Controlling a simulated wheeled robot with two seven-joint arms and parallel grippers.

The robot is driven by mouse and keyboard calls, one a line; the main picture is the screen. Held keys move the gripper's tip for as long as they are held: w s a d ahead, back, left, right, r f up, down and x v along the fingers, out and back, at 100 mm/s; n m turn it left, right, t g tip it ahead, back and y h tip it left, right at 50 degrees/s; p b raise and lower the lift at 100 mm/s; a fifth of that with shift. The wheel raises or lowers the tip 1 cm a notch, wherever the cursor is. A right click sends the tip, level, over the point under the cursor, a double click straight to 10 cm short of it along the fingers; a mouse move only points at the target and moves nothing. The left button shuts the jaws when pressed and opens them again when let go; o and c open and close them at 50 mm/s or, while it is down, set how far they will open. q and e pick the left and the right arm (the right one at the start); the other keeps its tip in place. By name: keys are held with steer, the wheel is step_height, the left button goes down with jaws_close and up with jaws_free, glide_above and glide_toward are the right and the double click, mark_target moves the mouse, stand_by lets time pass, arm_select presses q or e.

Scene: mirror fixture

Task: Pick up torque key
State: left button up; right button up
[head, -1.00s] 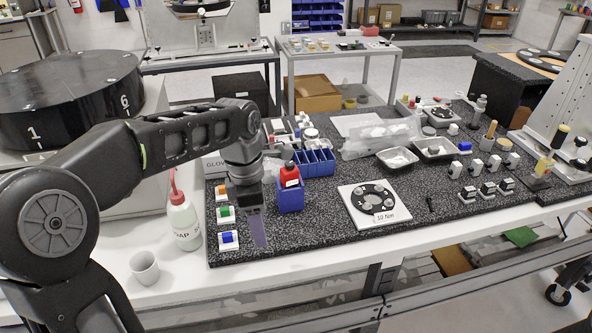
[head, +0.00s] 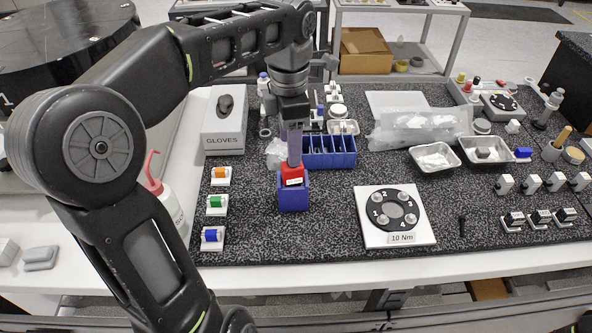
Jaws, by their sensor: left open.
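A red piece with a white label (head: 292,177), which looks like the torque key, stands upright in a blue holder (head: 293,195) on the speckled black mat. My left gripper (head: 295,158) points straight down from above, with its fingertips at the top of the red piece. It is open. The finger hides the upper part of the red piece, so I cannot tell whether the jaws are around it or in front of it. My right gripper is not in view.
A blue divided bin (head: 330,150) stands close behind the holder. A white plate marked 10 Nm (head: 369,226) lies to the right. Orange, green and blue pieces (head: 212,235) stand to the left, beside a wash bottle (head: 166,205). The mat (head: 300,240) in front is clear.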

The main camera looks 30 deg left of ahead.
mark_target(293, 169)
arm_select(q)
steer(key=shift+w+f+b, duration=0.15)
steer(key=shift+f+b, duration=0.8)
steer(key=shift+f, duration=0.5)
steer(key=shift+r, duration=0.1)
steer(key=shift+f+p, duration=0.3)
steer(key=shift+f, duration=0.15)
steer(key=f+p, duration=0.1)
steer(key=f, duration=0.3)
steer(key=shift+d+f, duration=0.15)
steer(key=shift+d, duration=0.05)
steer(key=shift+c, duration=0.6)
jaws_close()
